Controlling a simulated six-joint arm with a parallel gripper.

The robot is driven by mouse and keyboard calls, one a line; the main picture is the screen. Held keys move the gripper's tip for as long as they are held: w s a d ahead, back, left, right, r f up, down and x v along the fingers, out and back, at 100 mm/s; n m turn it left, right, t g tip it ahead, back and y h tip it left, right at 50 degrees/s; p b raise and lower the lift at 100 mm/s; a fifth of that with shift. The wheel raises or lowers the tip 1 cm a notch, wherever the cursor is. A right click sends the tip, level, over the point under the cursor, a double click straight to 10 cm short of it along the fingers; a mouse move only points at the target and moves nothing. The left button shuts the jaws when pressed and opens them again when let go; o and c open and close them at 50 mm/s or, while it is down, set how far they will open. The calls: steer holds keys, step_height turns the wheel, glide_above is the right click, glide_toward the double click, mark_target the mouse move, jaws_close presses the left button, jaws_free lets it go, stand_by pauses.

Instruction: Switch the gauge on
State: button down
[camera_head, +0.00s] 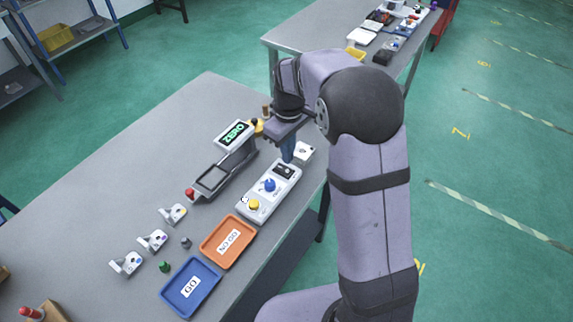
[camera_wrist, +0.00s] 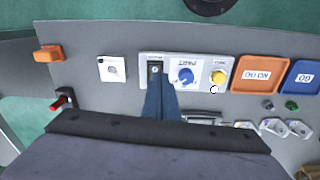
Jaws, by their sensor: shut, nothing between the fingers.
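The gauge has a lit green display (camera_head: 235,135) and a dark bed (camera_head: 213,178) with a red knob (camera_head: 190,194) at its end. Beside it lies a white control box (camera_head: 262,195) with a black switch (camera_head: 284,169), a blue knob (camera_head: 270,185) and a yellow button (camera_head: 254,204). My gripper (camera_head: 288,159) is shut and empty, pointing down at the switch end of the box. In the wrist view its blue fingertips (camera_wrist: 157,82) lie just below the black switch (camera_wrist: 155,69). I cannot tell whether they touch it. The gripper hides most of the gauge there.
A small white block (camera_head: 303,153) stands close beside the fingers. An orange tray (camera_head: 248,228) and a blue tray (camera_head: 215,275) lie along the near edge. Several castings (camera_head: 153,241) lie to their left.

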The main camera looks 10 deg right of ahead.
step_height(320, 180, up, 8)
steer(key=w+n, duration=0.1)
steer(key=n, duration=1.8)
steer(key=shift+w+f, duration=0.25)
steer(key=shift+w, duration=0.1)
steer(key=shift+w+a+r+p, duration=0.15)
steer(key=shift+p, duration=0.2)
steer(key=shift+w+a+r+p, duration=0.1)
steer(key=shift+w+a+p, duration=0.3)
steer(key=shift+p, duration=0.3)
